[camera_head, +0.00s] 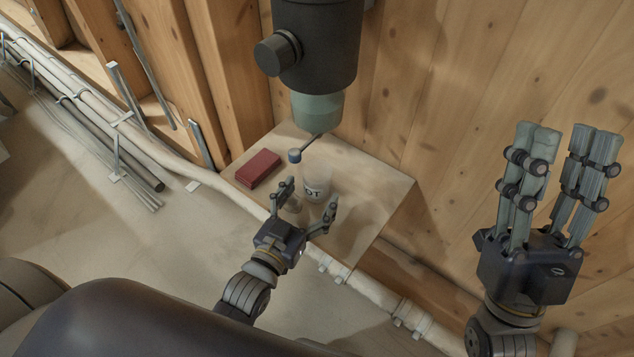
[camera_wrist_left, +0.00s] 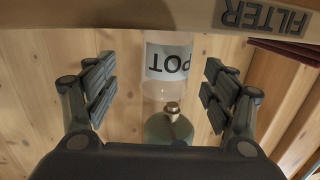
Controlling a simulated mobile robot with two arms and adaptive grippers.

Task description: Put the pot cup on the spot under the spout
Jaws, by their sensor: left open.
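The pot cup (camera_head: 317,183) is a clear cup with a white label, standing upright on a small wooden shelf (camera_head: 378,190). In the left wrist view the cup (camera_wrist_left: 168,75) appears upside down with "POT" on its label, between the two spread fingers. My left gripper (camera_head: 308,202) is open at the shelf's front, a finger on either side of the cup's near side. I see no clear contact. The greenish spout (camera_head: 318,108) hangs from a dark machine above the shelf's back. My right gripper (camera_head: 566,150) is open and empty, far to the right.
A red box (camera_head: 258,168) lies on the shelf left of the cup. A thin lever with a blue knob (camera_head: 294,156) reaches down near the cup. A wooden wall stands behind. A pale pipe (camera_head: 370,288) runs below the shelf's front edge.

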